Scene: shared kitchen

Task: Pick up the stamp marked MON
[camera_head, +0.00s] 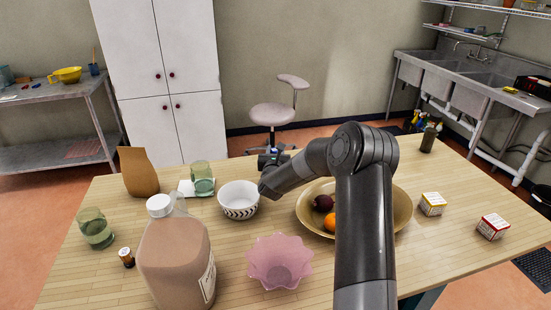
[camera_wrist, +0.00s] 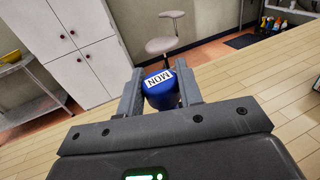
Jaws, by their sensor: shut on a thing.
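The stamp marked MON (camera_wrist: 160,90) is a blue piece with a white label reading MON. In the wrist view it sits between the two fingers of my gripper (camera_wrist: 160,96), which is shut on it. The label looks upside down in that view. In the head view my gripper (camera_head: 270,158) is over the far side of the wooden table, behind the white bowl. A little blue shows at the gripper there, but the stamp is mostly hidden. I cannot tell how high it is above the table.
A white patterned bowl (camera_head: 239,205), a green glass (camera_head: 202,180) and a brown paper bag (camera_head: 138,172) stand near my gripper. A wide bowl with fruit (camera_head: 402,206) lies under my arm. A large jug (camera_head: 176,255) and pink bowl (camera_head: 279,265) stand in front.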

